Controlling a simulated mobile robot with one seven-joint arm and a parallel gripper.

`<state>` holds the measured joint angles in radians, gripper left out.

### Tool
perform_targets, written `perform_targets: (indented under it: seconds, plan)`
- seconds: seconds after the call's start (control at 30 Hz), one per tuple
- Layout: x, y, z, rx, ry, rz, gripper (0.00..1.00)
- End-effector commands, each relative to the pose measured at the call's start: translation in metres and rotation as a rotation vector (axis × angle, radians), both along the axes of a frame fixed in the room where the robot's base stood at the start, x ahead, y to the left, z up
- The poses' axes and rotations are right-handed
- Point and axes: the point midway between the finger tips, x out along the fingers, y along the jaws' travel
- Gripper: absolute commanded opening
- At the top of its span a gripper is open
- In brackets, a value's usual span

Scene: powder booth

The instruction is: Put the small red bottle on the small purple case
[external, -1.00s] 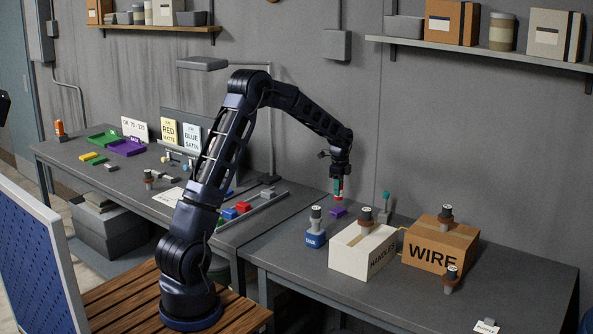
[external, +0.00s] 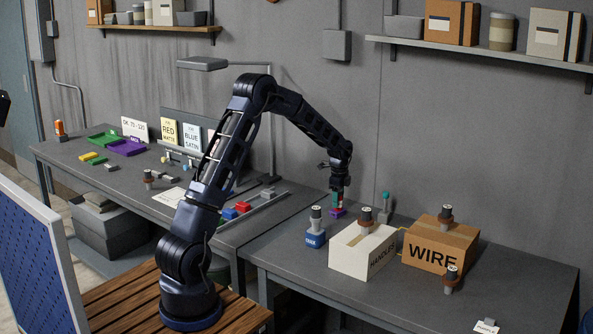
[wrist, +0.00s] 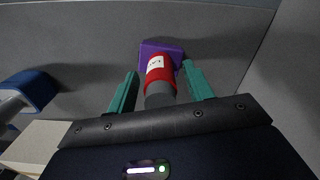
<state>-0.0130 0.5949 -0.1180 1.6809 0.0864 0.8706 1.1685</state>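The small red bottle (wrist: 159,68), with a white label and a grey cap, is between the two teal fingers of my gripper (wrist: 162,77) in the wrist view. A narrow gap shows on each side of it, so the fingers look open around it. The small purple case (wrist: 148,48) lies directly beyond the bottle's far end. In the external view my gripper (external: 338,198) points down over the purple case (external: 337,213) at the back of the right bench. The bottle appears upright and resting on the case; the fingers partly hide it there.
A blue block with a knob (external: 315,238), a white box (external: 350,254) and a brown WIRE box (external: 438,249) stand close by to the front and right. A teal-topped post (external: 385,208) stands to the right. The wall (external: 440,130) is behind.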

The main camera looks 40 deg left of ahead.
Motion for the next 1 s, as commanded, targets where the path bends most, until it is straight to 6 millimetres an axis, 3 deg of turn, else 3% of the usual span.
perform_targets:
  seconds: [0.37,0.8,1.0]
  plan:
    - [0.001,0.0,0.008,0.001,-0.002,0.0,0.51]
    - [0.001,0.0,0.086,0.0,-0.003,0.0,0.51]
    - [0.0,0.0,0.112,0.0,-0.001,0.0,0.51]
